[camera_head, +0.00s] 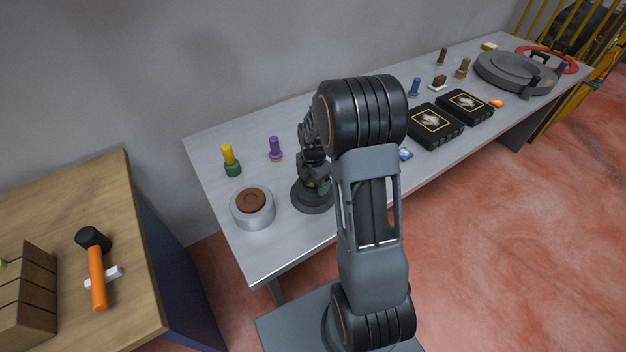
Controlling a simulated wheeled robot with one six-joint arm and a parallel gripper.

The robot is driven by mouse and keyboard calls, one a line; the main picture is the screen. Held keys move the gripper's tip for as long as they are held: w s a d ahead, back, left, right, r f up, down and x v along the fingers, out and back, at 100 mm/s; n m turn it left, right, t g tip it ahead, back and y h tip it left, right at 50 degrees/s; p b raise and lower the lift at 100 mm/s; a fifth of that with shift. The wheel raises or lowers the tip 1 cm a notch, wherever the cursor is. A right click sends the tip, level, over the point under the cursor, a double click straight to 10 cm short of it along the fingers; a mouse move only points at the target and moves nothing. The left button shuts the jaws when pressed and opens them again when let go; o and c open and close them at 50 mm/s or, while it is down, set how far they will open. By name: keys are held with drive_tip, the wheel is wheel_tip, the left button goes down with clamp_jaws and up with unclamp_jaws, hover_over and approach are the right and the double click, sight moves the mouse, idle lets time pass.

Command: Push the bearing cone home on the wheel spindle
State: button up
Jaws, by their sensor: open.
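A dark round-based stand (307,204), which looks like the wheel spindle, is on the grey bench to the left of my arm. My gripper (316,172) points down over it, with its jaws open. The dark gripper and the stand's upper part overlap, so I cannot tell whether they touch. I cannot make out the bearing cone clearly; it may be hidden among these dark parts. How far it sits on the spindle does not show.
A silver tin with brown contents (252,202), a yellow-green piece (230,161) and a purple piece (275,149) stand nearby. Two black cases (434,123) and a grey disc (514,73) lie farther right. A hammer (96,272) lies on the wooden bench at left.

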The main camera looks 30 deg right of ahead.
wheel_tip(320, 180, up, 14)
drive_tip(key=shift+s+a+r+m+t, duration=0.65)
drive_tip(key=shift+s+a+m, duration=1)
drive_tip(key=shift+s+m, duration=1.45)
drive_tip(key=shift+s+a+r+m+t, duration=0.55)
drive_tip(key=shift+s+a+m, duration=1.4)
drive_tip(key=shift+m, duration=1.9)
drive_tip(key=shift+s+a+r+m+t, duration=0.65)
drive_tip(key=shift+s+a+m, duration=0.65)
drive_tip(key=shift+s+m, duration=1.95)
